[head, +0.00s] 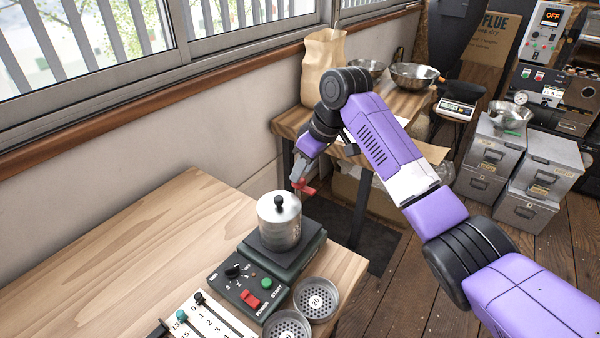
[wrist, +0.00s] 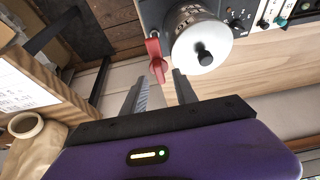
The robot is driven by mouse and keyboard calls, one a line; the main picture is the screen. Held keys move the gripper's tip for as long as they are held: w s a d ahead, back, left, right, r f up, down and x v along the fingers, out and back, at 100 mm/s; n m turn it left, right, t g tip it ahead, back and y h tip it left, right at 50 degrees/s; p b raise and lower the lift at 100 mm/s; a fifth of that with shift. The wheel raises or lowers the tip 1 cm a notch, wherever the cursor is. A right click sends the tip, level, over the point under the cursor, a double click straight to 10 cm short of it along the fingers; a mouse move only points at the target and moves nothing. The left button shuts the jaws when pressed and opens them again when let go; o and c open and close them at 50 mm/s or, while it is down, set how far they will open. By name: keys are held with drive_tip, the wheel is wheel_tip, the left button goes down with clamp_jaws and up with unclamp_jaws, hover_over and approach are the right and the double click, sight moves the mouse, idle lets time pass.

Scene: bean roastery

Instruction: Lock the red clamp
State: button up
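The red clamp (head: 306,187) is on the side of a metal canister (head: 279,222) with a black knob on its lid. The canister stands on a dark machine base (head: 303,246) on the wooden table. The clamp also shows in the wrist view (wrist: 154,58), left of the canister. My gripper (wrist: 161,76) is open, with its two fingers apart. The clamp's lower end appears between or just beyond the fingertips; I cannot tell if they touch. In the head view my gripper (head: 298,176) is at the clamp's far side, its fingers partly hidden.
A control panel (head: 246,286) with a red switch and green button is in front of the base. Two perforated round trays (head: 316,299) sit beside it. A slider panel (head: 202,318) is at the near edge. A paper bag (head: 323,66) stands on the back table. The table's left is clear.

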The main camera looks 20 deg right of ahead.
drive_tip(key=shift+x, duration=1.15)
clamp_jaws()
